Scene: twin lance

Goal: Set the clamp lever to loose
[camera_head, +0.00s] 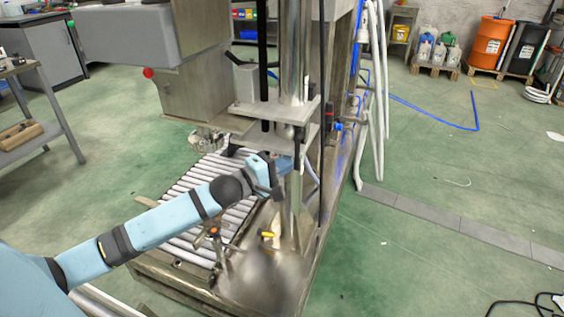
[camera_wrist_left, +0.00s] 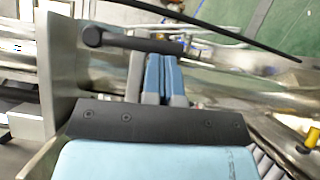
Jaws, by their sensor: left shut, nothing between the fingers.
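A dark bar lever with a round knob end (camera_wrist_left: 135,42) shows in the left wrist view; it looks like the clamp lever. It lies across the picture just beyond my left fingertips, close to a grey metal block. I cannot tell whether it touches the fingers or which setting it is at. My left gripper (camera_head: 287,164) reaches in beside the steel column, below the grey clamp bracket (camera_head: 275,110). In the left wrist view its blue fingers (camera_wrist_left: 163,62) are together with nothing between them. The lever is not clear in the head view. My right gripper is not in view.
The machine has a roller bed (camera_head: 200,180) under my left arm. A yellow handle (camera_head: 268,236) and a small red-topped valve (camera_head: 214,232) stand near the column's foot. White hoses (camera_head: 375,90) hang at the right. Green floor at the right is mostly clear.

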